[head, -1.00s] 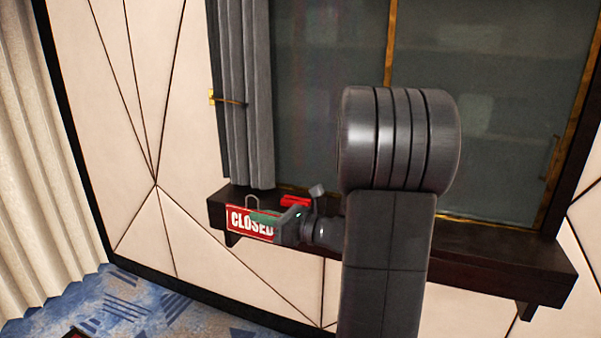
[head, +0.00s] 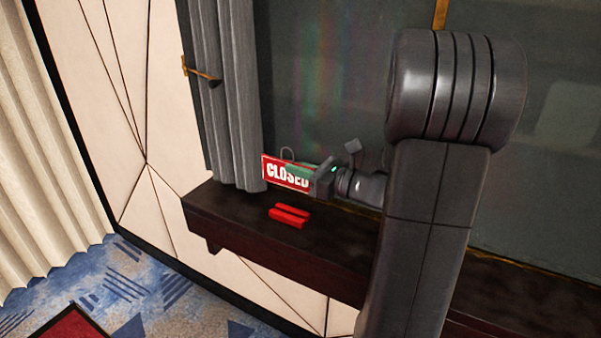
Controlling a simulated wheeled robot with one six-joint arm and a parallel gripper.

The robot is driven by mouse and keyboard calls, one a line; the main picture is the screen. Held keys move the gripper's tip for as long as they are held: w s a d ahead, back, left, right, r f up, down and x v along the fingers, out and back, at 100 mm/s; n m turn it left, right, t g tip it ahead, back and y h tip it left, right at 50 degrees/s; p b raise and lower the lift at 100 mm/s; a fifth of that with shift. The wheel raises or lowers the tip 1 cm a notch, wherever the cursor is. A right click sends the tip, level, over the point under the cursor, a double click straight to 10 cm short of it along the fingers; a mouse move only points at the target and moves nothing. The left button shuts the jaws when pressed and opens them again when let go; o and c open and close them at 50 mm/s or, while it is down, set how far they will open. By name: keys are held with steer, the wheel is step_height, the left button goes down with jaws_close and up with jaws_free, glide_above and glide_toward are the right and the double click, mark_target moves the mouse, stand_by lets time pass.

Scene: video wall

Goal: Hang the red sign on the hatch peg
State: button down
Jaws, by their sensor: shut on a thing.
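The red sign (head: 275,171) with white CLOSED lettering is held upright, with a wire loop (head: 287,153) standing at its top edge. My gripper (head: 300,171) is shut on the sign's right part and covers some of the lettering. The sign is above the dark shelf, in front of the grey curtain's lower right edge. A thin brass peg (head: 203,74) sticks out at the left edge of the hatch, across the curtain. It is up and left of the sign, well apart from the loop.
A red object (head: 289,215) lies on the dark shelf (head: 230,215) below the sign. The grey curtain (head: 225,95) hangs between the peg and the dark glass (head: 330,75).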

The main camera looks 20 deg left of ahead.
steer(key=shift+w, duration=0.15)
steer(key=shift+f, duration=4.75)
steer(key=shift+f, duration=0.1)
steer(key=shift+f+b, duration=0.25)
steer(key=shift+b, duration=0.05)
steer(key=c, duration=1.6)
jaws_free()
steer(key=shift+r, duration=0.1)
